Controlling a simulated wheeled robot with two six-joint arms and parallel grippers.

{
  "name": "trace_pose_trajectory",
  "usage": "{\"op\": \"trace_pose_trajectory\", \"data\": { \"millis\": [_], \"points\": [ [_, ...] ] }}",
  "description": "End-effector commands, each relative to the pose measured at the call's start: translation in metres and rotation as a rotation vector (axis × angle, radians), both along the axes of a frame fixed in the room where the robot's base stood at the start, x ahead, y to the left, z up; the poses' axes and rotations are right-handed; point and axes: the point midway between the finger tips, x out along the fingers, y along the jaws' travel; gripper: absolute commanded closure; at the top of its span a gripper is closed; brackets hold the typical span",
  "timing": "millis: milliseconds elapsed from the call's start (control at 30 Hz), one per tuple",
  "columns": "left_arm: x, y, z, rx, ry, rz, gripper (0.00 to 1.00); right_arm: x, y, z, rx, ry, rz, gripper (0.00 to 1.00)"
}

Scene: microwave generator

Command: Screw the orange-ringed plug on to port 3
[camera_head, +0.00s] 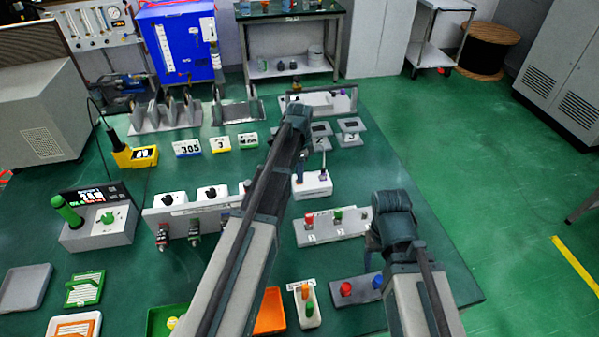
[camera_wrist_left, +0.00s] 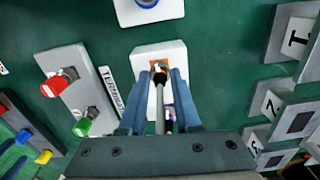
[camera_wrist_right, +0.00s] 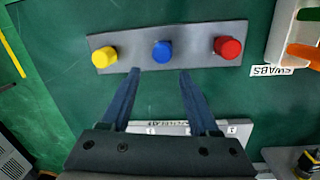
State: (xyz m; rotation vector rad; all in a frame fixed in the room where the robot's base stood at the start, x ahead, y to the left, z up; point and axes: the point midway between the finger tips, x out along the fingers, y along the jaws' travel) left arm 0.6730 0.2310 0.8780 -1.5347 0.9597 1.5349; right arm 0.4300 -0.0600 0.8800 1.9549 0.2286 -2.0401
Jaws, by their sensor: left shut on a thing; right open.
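My left gripper (camera_wrist_left: 161,72) is shut on a slim dark plug with an orange ring (camera_wrist_left: 160,67), with a grey rod or lead running back between the fingers. The plug is at the end of a white holder (camera_wrist_left: 172,52), which also shows in the head view (camera_head: 325,187); whether it is seated or lifted I cannot tell. A purple-ringed piece (camera_wrist_left: 168,112) is farther along the holder. My right gripper (camera_wrist_right: 159,72) is open and empty beside a grey strip with yellow, blue and red knobs. I cannot read which socket is port 3.
A grey panel (camera_head: 323,238) with red and green caps stands near the holder. A swab holder (camera_head: 309,318) stands near the front. The strip with knobs (camera_wrist_right: 190,40) lies below my right gripper.

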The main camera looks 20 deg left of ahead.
Motion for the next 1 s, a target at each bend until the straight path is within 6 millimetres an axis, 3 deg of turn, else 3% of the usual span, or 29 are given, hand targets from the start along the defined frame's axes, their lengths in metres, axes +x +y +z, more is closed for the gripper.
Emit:
{"op": "trace_pose_trajectory", "data": {
  "millis": [1000],
  "points": [
    [0.0000, 0.0000, 0.0000, 0.000, 0.000, 0.965, 1.00, 0.0000, 0.0000, 0.0000, 0.000, 0.000, 0.000, 0.38]
  ]
}}
